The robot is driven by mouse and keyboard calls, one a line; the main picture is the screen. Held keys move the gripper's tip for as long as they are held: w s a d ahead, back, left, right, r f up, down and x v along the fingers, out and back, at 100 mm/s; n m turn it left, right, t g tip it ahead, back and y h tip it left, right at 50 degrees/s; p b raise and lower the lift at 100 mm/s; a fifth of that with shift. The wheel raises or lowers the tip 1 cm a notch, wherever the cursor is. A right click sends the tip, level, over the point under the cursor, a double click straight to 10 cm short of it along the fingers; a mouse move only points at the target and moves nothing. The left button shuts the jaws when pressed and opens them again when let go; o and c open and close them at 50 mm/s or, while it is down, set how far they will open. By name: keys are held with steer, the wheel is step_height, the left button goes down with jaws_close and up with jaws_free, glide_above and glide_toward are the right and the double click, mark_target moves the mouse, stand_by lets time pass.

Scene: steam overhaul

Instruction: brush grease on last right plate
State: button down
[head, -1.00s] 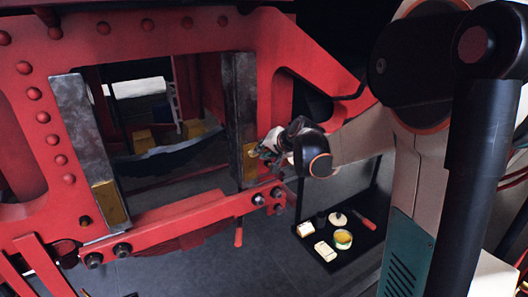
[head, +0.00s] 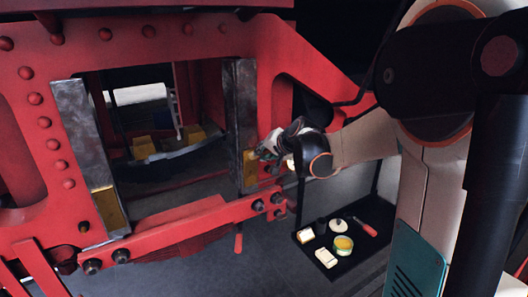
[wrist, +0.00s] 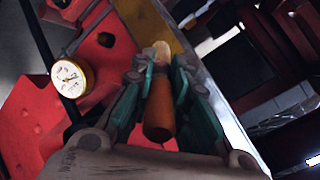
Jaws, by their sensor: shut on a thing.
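The right plate (head: 239,105) is a tall dark grey strip on the right side of the red frame opening. Its lower end has a golden-yellow patch (head: 250,172). My gripper (head: 268,149) is at the right edge of this patch. In the wrist view my gripper (wrist: 160,72) is shut on a brush with an orange-brown handle (wrist: 159,115). The brush's pale tip (wrist: 162,52) is at or very near the yellow surface (wrist: 150,25); I cannot tell if they touch. The left plate (head: 82,135) also has a yellow lower end (head: 109,208).
A black tray (head: 345,269) at lower right holds a yellow-topped tin (head: 343,245), a round lid (head: 337,225), a red-handled tool (head: 366,227) and pale blocks. A red crossbar (head: 175,217) runs below the opening. A round gauge (wrist: 70,78) shows in the wrist view.

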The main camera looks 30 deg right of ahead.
step_height(320, 180, down, 13)
steer(key=b, duration=1.1)
steer(key=shift+f, duration=0.2)
stand_by(0.5)
steer(key=s, duration=0.6)
stand_by(0.4)
steer(key=shift+s+d, duration=0.1)
steer(key=s, duration=0.2)
steer(key=shift+s, duration=0.35)
steer(key=shift+w, duration=0.15)
stand_by(0.7)
steer(key=w+b, duration=0.1)
steer(key=w, duration=0.6)
steer(key=shift+w, duration=0.2)
